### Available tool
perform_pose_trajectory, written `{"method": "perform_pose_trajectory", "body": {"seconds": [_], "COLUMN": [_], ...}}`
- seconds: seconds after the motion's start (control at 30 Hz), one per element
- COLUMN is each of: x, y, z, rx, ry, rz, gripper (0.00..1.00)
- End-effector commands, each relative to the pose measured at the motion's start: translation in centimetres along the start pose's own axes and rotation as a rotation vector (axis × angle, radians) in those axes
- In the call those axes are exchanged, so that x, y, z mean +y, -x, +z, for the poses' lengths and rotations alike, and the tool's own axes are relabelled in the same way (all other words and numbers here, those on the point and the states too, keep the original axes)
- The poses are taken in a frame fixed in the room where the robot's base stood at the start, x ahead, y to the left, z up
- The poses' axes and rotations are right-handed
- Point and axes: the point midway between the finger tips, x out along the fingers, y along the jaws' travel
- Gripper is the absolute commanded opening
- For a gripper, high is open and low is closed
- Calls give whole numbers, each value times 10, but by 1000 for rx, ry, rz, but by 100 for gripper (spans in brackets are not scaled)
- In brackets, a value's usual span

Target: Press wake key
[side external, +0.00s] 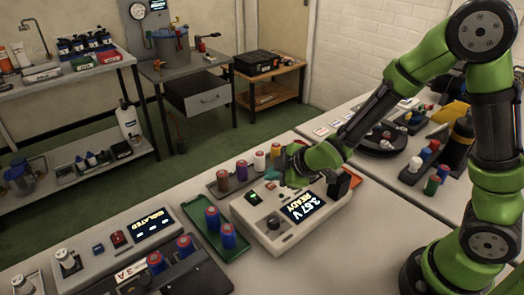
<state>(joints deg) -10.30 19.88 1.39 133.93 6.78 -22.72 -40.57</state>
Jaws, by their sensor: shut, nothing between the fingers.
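A cream instrument box (258,211) stands on the near bench. Its tilted display (304,206) reads "3.57 V READY". A small green-lit key (252,197) is at its upper left and a dark knob (273,223) is at its front. I cannot read which control is the wake key. My gripper (280,173) is shut and empty, over the back part of the box. The wrist hides part of the box behind the display. I cannot tell whether the fingertips touch anything.
Left of the box is a green tray (203,238) with blue cylinders. A rack of coloured cylinders (241,170) stands behind it. A second panel (130,238) reading "ISOLATED" and a dark holder (180,275) with blue-and-red cylinders are at the left.

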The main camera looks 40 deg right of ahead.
Motion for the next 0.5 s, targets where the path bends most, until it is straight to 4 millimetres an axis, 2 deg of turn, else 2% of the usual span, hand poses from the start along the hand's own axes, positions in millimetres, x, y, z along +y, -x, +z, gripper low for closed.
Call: {"method": "perform_pose_trajectory", "body": {"seconds": [0.5], "x": [-4], "y": [-6], "z": [4], "rx": [0], "ry": [0], "rz": [0], "gripper": [0]}}
